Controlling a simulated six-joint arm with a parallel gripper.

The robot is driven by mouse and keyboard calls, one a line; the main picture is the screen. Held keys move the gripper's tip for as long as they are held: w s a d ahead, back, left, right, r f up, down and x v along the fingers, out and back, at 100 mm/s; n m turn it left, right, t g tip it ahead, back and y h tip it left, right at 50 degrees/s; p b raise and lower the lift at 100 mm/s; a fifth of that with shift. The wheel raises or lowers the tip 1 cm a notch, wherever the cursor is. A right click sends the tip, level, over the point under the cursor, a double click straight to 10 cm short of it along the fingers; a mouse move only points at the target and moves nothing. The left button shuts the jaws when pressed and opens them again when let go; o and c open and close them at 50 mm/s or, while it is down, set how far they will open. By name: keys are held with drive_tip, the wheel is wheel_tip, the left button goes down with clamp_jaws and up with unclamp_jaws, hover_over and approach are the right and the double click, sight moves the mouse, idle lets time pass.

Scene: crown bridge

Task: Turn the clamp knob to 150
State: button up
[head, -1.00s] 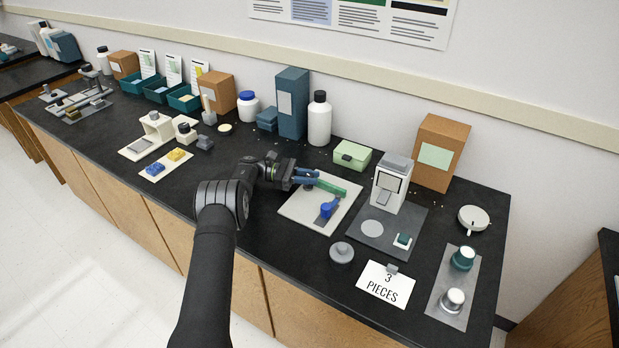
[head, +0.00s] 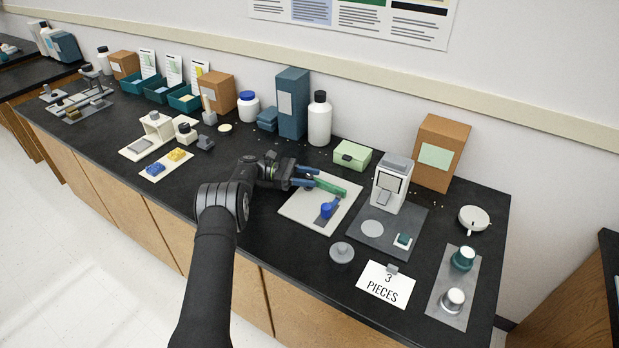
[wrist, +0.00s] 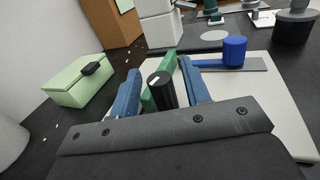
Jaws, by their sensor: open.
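A black knob (wrist: 162,90) with a white mark on top stands between my gripper's blue fingers in the wrist view. My gripper (head: 310,176) is open around it, with a small gap at each side. It also shows in the wrist view (wrist: 162,88). A green bar (head: 331,188) runs beside and behind the knob; it also shows in the wrist view (wrist: 170,66). All sit on a pale plate (head: 295,210). I see no number scale at the knob.
A light green box (head: 352,156) stands behind the plate. A white and grey device (head: 391,183) stands on a grey mat to the right. A grey round piece (head: 342,252) and a "3 PIECES" card (head: 385,285) lie nearer the front edge.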

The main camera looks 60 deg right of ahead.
drive_tip(key=v, duration=0.7)
drive_tip(key=shift+w, duration=0.15)
